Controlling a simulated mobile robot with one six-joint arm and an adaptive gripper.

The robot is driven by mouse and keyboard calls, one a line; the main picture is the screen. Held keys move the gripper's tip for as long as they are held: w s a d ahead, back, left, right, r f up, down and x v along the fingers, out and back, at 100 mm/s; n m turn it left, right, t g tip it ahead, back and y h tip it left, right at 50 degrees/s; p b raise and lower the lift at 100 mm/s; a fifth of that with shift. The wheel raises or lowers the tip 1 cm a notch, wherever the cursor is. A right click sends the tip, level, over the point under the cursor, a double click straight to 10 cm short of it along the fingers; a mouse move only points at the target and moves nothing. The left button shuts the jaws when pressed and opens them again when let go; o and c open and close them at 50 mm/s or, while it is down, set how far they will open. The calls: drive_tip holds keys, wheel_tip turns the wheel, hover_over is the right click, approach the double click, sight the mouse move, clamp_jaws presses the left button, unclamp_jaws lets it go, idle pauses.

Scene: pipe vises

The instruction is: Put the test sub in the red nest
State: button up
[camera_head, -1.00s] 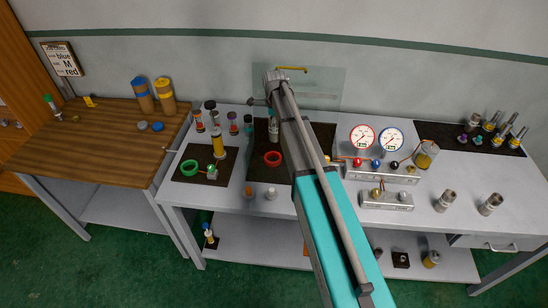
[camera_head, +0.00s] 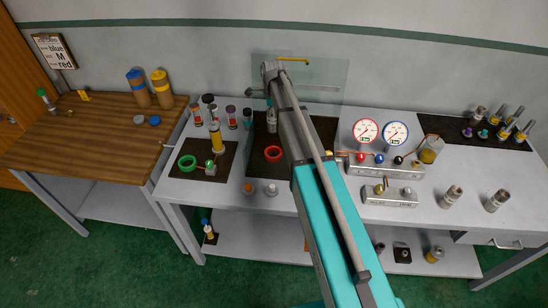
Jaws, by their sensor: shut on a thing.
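The red nest (camera_head: 273,154) is a red ring on a dark mat in the middle of the bench, left of my arm. Nothing shows inside it. My gripper is not visible; my grey and teal arm crosses the middle of the view and hides what lies behind it. I cannot make out the test sub for certain. A grey upright piece (camera_head: 271,121) stands behind the red nest, partly beside my arm. Two silver threaded fittings (camera_head: 452,196) (camera_head: 497,200) stand at the right.
A green ring (camera_head: 187,163) and a yellow cylinder (camera_head: 215,137) are on the left mat. Two gauges (camera_head: 366,131) (camera_head: 396,133) stand on a manifold right of my arm. Several coloured fittings lie on a mat at the far right. A wooden table (camera_head: 85,135) adjoins at the left.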

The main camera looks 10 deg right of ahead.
sight(273, 125)
drive_tip(key=shift+w+f+b, duration=0.15)
drive_tip(key=shift+f+b, duration=0.25)
drive_tip(key=shift+f, duration=0.3)
wheel_tip(273, 125, down, 4)
drive_tip(key=b, duration=0.4)
drive_tip(key=shift+f, duration=0.15)
drive_tip(key=shift+f+b, duration=0.1)
drive_tip(key=shift+b, duration=0.2)
wheel_tip(273, 125, down, 6)
drive_tip(key=b, duration=0.6)
drive_tip(key=shift+f+b, duration=1.9)
drive_tip(key=shift+f, duration=0.15)
drive_tip(key=o, duration=1.3)
drive_tip(key=shift+r, duration=0.2)
